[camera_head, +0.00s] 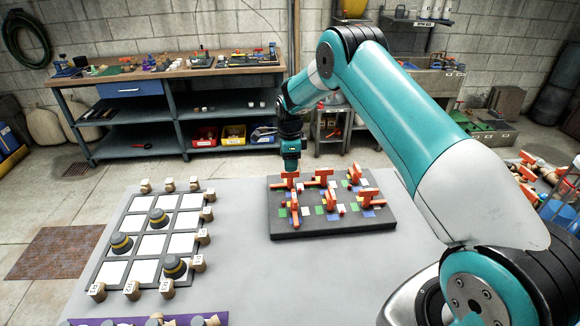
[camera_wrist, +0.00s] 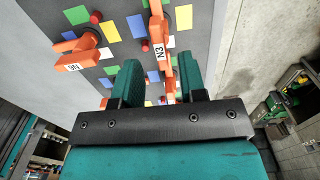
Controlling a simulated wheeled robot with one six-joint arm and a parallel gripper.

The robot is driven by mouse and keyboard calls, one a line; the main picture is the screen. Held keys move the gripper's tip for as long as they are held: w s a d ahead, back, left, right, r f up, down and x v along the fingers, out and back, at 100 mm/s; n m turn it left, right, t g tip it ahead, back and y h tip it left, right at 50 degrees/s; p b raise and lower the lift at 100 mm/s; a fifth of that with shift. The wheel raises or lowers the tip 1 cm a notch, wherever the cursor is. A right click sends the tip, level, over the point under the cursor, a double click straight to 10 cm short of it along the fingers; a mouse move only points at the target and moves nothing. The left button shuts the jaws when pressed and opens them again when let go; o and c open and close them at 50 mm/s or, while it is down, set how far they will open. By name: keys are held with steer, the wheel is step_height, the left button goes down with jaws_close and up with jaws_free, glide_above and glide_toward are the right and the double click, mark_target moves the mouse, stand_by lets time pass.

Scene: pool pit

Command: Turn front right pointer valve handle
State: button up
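A dark board (camera_head: 330,229) on the grey table carries two rows of orange pointer valve handles among coloured squares. The front right handle (camera_head: 370,198) stands at the right end of the near row in the head view. My gripper (camera_head: 291,166) is over the back left handle (camera_head: 287,175), at the far left corner of the board. In the wrist view my gripper (camera_wrist: 158,82) has its two teal fingers apart. An orange handle labelled N3 (camera_wrist: 156,30) lies between them in the picture; contact cannot be told. Another labelled orange handle (camera_wrist: 80,52) is to the left.
Left of the board, a panel of white squares (camera_head: 152,245) holds several dark knobs and is edged by wooden blocks. My arm crosses above the right side of the table. A workbench (camera_head: 150,75) stands behind. Bare table lies between panel and board.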

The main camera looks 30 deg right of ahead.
steer(key=shift+f+p, duration=0.4)
steer(key=shift+f, duration=1.5)
jaws_close()
steer(key=shift+f+b, duration=0.1)
steer(key=shift+b, duration=0.2)
